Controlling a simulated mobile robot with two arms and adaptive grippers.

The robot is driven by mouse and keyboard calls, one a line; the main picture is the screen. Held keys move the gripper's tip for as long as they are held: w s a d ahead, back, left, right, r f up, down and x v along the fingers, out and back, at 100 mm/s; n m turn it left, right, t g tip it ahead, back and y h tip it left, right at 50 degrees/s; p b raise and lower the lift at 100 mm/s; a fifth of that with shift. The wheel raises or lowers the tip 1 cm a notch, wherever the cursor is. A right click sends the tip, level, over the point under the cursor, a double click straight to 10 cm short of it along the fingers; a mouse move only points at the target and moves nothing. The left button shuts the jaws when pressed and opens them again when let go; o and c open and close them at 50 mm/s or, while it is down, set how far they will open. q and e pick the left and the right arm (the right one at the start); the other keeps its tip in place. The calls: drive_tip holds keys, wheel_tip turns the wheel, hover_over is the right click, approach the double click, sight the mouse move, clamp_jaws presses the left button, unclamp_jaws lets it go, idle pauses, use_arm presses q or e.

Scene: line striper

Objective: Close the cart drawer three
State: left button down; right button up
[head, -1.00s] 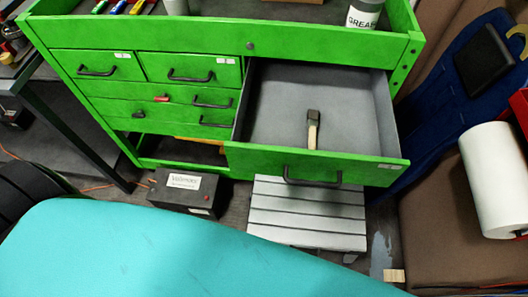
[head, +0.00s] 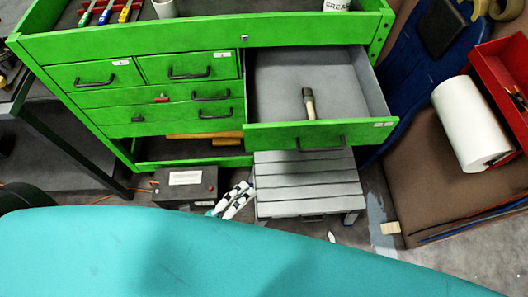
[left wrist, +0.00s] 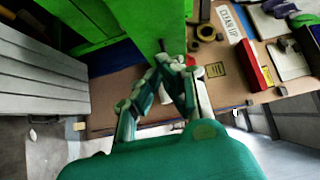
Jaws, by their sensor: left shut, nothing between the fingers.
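The green cart (head: 150,45) has one drawer (head: 320,134) pulled out at its upper right; which number it bears is too small to read. Its grey inside holds a brush-like tool (head: 309,103) with a pale handle. A dark handle runs along its green front. My left gripper (head: 243,191) is shut and empty, low in front of the cart, left of the slatted step and below the open drawer in the picture. In the left wrist view its fingers (left wrist: 168,70) come together before a green panel (left wrist: 155,22). My right gripper is not in view.
A grey slatted step (head: 308,184) stands below the open drawer. A dark box (head: 185,188) sits on the floor left of my gripper. The cart's other drawers (head: 190,67) look shut. A white paper roll (head: 470,124) and a red tray (head: 500,75) are at the right.

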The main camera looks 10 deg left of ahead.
use_arm(q)
drive_tip(key=p, duration=0.3)
approach(280, 140)
drive_tip(key=d, duration=0.3)
drive_tip(key=w, duration=0.4)
drive_tip(key=shift+w+a+p, duration=0.15)
drive_tip(key=shift+p, duration=0.25)
drive_tip(key=shift+w+f, duration=0.1)
drive_tip(key=shift+w+a, duration=0.1)
